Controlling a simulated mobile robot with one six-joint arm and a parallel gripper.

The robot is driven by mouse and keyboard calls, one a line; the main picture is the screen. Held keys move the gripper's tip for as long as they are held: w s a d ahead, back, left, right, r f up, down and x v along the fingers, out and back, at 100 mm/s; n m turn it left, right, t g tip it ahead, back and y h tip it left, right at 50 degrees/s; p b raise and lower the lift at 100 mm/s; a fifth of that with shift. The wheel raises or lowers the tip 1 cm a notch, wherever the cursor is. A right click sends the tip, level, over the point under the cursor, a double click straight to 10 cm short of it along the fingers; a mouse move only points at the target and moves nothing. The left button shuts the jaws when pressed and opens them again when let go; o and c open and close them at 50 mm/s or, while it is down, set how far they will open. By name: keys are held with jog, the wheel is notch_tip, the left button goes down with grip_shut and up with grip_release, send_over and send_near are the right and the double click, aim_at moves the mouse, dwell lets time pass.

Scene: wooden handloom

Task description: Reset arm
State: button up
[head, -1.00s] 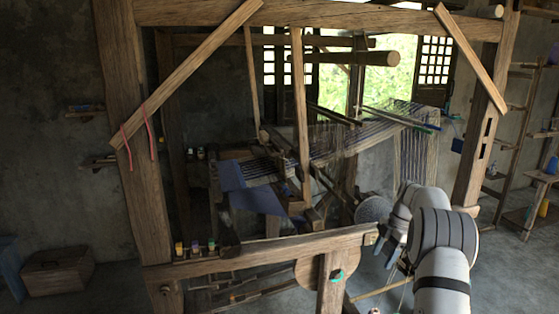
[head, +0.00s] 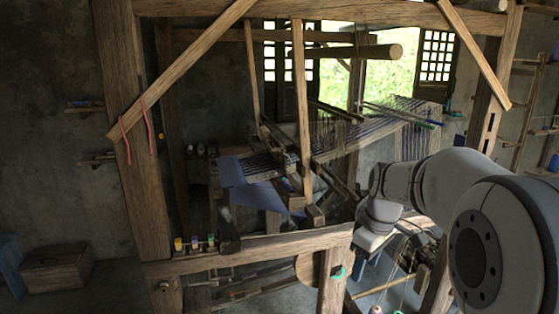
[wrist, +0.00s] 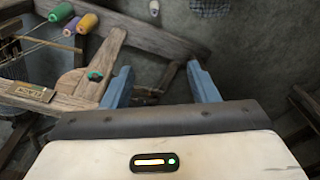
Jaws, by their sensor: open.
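My gripper (wrist: 160,84) shows in the wrist view with its two blue fingers spread apart and nothing between them. In the head view my arm reaches in from the right, and my gripper (head: 362,256) hangs by the right end of the loom's front beam (head: 250,253). I cannot tell from the frames whether it touches the beam. The wooden loom (head: 305,120) fills the middle of the head view, with dark warp threads (head: 350,140) and a blue cloth (head: 258,195).
Small coloured spools (head: 195,243) stand on the front beam. Larger spools (wrist: 62,13) lie at the upper left of the wrist view. A wooden chest (head: 57,268) sits on the floor at left, and shelves (head: 540,130) stand at right. Floor between chest and loom is clear.

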jog(key=s+a+f+m, duration=0.1)
jog(key=s+m, duration=0.2)
jog(key=s, duration=0.3)
jog(key=s+a+f+m+t, duration=0.1)
jog(key=s+a+f+m, duration=0.1)
jog(key=s, duration=0.4)
jog(key=s+a+f+m+h+b, duration=0.1)
jog(key=s+m, duration=0.2)
jog(key=s, duration=0.4)
jog(key=shift+a+f+m+t, duration=0.15)
jog(key=shift+f+m+t, duration=0.15)
jog(key=shift+t, duration=0.1)
jog(key=shift+s, duration=0.1)
jog(key=shift+c, duration=0.4)
